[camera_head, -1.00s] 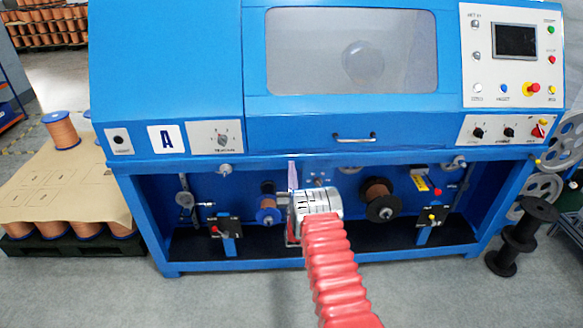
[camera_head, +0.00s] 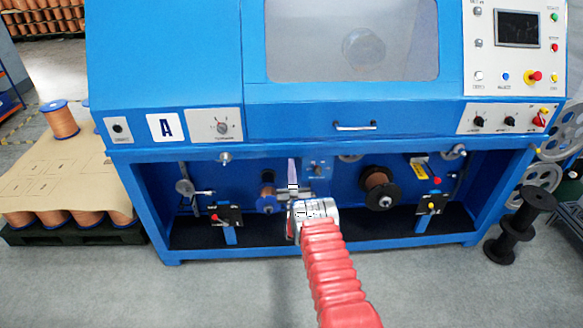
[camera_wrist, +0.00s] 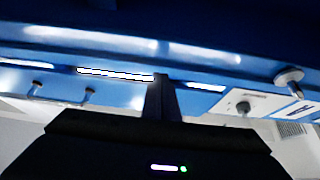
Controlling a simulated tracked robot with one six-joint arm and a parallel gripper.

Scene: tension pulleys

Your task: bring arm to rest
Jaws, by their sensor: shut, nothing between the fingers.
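My arm, in a red ribbed sleeve, reaches forward from the bottom of the head view to a silver wrist. My gripper (camera_head: 292,172) points up in front of the open lower bay of the blue machine (camera_head: 190,75). In the wrist view my gripper (camera_wrist: 161,82) shows as dark fingers together, shut and empty, against the machine's blue underside and front edge. A dark-flanged copper spool (camera_head: 376,180) sits right of my gripper in the bay. I cannot tell how far the fingers are from the machine.
A pallet with brown board (camera_head: 45,180) and copper spools stands at the left. Black stacked reels (camera_head: 522,222) stand at the right, near grey wheels (camera_head: 540,185). The machine's front handle (camera_head: 355,126) juts out above the bay. The grey floor (camera_head: 220,290) in front is clear.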

